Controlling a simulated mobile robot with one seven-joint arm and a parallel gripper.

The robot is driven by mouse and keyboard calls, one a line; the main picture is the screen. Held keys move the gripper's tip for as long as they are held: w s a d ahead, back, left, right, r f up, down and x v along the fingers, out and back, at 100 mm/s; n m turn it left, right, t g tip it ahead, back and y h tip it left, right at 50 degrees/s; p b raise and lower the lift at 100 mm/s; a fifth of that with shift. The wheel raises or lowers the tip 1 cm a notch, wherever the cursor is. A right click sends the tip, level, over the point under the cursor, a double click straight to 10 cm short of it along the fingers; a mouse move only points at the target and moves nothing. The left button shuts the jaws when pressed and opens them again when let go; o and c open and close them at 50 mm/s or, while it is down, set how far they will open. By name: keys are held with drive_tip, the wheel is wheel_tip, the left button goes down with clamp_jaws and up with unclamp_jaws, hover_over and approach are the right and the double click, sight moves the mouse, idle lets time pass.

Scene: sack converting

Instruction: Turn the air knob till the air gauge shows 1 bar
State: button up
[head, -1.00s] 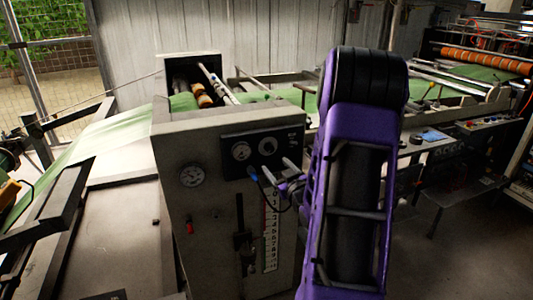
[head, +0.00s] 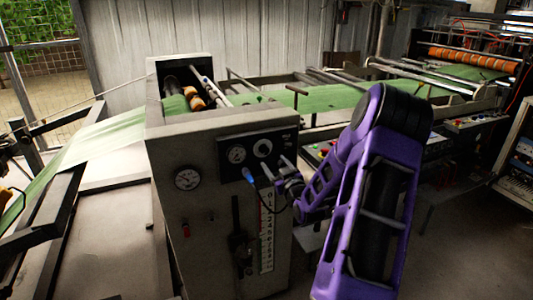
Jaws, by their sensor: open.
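A black panel (head: 281,140) on the front of the grey machine cabinet carries a small round gauge (head: 236,154) with a pale dial. Right of it is a pale round fitting (head: 263,147). The readings are too small to make out, and which one is the air gauge is not clear. My gripper (head: 275,171) is open at the panel's lower right, its fingers pointing toward the panel. The air knob cannot be made out clearly; whether the fingers touch anything cannot be told.
A red part (head: 187,230), a dark lever (head: 239,243) and a vertical scale (head: 267,235) are lower on the cabinet. Green sheet (head: 330,98) runs behind. Floor shows at the right.

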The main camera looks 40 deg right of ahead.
sight(265, 152)
drive_tip(key=x, duration=0.8)
drive_tip(key=shift+s, duration=0.1)
clamp_jaws()
